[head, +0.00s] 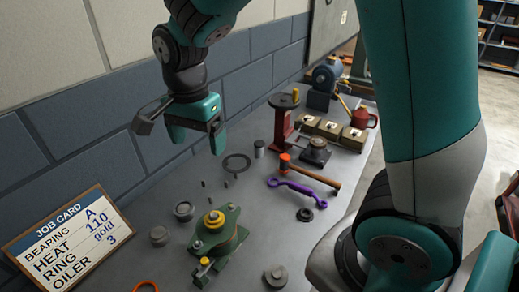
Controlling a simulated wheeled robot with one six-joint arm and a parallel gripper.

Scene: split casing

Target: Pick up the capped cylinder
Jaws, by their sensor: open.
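My gripper (198,137) hangs open and empty above the bench, at upper centre left in the head view, with its fingers pointing down. A small grey upright cylinder (259,150) stands on the bench to the right of my gripper, apart from it. It may be the capped cylinder, but its top is too small to make out a cap clearly. Low round grey parts lie nearer the front, one at left centre (183,211), one left of that (158,236) and one at the front (275,277).
A green housing (222,235) with yellow fittings stands front centre. A dark ring (237,163), purple wrench (302,190) and orange-headed hammer (310,170) lie on the bench. A red stand (283,125) rises behind. A job card (65,240) leans at left, near the wall.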

